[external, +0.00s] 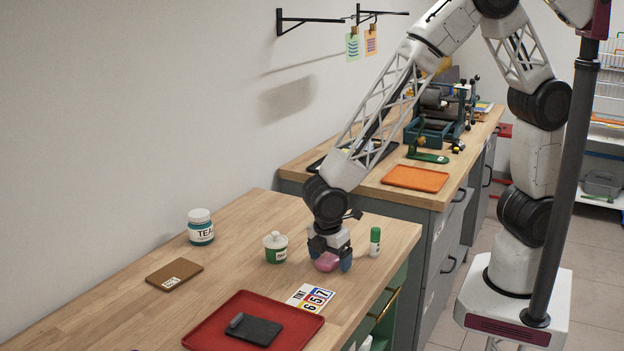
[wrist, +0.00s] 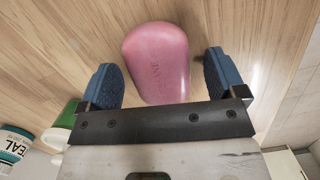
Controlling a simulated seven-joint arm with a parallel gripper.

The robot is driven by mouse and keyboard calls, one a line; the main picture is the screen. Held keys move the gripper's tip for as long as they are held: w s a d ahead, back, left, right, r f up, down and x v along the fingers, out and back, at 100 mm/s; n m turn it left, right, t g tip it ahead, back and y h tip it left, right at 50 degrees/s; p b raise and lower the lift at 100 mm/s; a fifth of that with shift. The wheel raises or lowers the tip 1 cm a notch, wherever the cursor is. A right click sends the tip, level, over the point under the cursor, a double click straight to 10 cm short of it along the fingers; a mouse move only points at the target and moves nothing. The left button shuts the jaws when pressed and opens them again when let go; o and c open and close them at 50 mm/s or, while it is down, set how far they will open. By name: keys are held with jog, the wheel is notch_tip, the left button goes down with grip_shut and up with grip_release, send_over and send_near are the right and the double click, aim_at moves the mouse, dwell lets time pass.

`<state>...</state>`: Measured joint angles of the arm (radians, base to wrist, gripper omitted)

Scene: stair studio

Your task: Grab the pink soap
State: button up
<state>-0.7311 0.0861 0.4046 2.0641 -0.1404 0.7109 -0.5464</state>
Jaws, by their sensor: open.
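The pink soap (external: 327,262) lies on the wooden table, low at the gripper's tips in the external view. In the wrist view the soap (wrist: 157,62) is a rounded pink block with faint lettering. My gripper (external: 330,262) is open and points down over it. In the wrist view the two blue fingers of my gripper (wrist: 160,78) stand on either side of the soap, with a gap on each side. Part of the soap's near end is close to the dark gripper bar.
A white-lidded green jar (external: 275,248) stands left of the gripper and a green-capped stick (external: 375,242) right of it. A number card (external: 310,298) and a red tray (external: 205,335) with a dark slab (external: 253,330) lie in front.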

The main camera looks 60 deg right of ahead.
aim_at(330, 256)
jog(key=shift+c, duration=0.5)
jog(key=c, duration=0.9)
jog(key=shift+r, duration=0.15)
jog(key=shift+c, duration=0.2)
notch_tip(330, 256, up, 10)
jog(key=shift+f, duration=0.1)
